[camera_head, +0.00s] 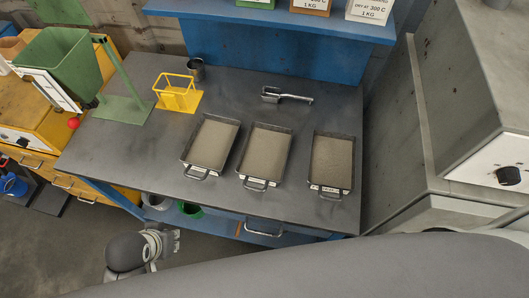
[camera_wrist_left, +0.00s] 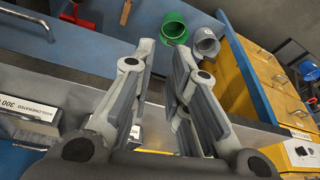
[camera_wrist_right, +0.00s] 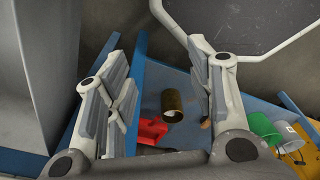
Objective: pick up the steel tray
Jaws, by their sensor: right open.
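Three shallow steel trays lie side by side on the dark table in the head view: a left tray (camera_head: 190,160), a middle tray (camera_head: 241,168) and a right tray (camera_head: 314,170). Each holds a flat grey-beige fill and has a handle at its near end. My left gripper (camera_head: 170,240) is below the table's front edge, apart from the trays. In the left wrist view its fingers (camera_wrist_left: 162,55) stand apart with nothing between them. My right gripper (camera_wrist_right: 155,52) shows open and empty in the right wrist view. It cannot be made out in the head view.
A green bucket (camera_wrist_left: 173,28) and grey bucket (camera_wrist_left: 206,42) are under the table.

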